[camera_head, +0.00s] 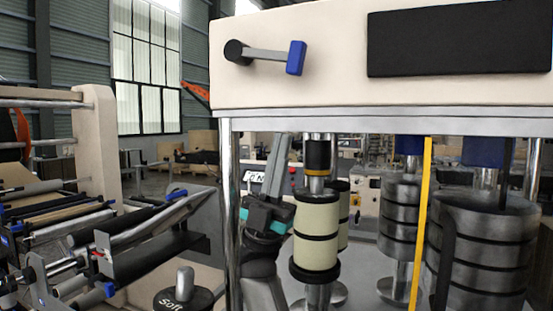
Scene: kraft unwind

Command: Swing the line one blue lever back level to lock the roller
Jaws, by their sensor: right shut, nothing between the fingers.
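A lever (265,55) sits on the front of the cream housing (300,88) at the upper middle. It is a grey bar running right from a dark round hub (236,51) to a blue block handle (295,58). The bar is close to level. No line label is readable beside it. My right gripper (281,148), dark with teal parts, points up below the housing, left of a cream banded roller (316,236). It is shut and empty, well below the lever and apart from it. My left gripper is not in view.
A chrome post (229,200) stands left of my right gripper. A yellow vertical strip (421,225) and stacked grey cylinders (482,255) are at right. A machine with rollers (60,205) and blue-tipped parts fills the left. A black panel (458,40) is right of the lever.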

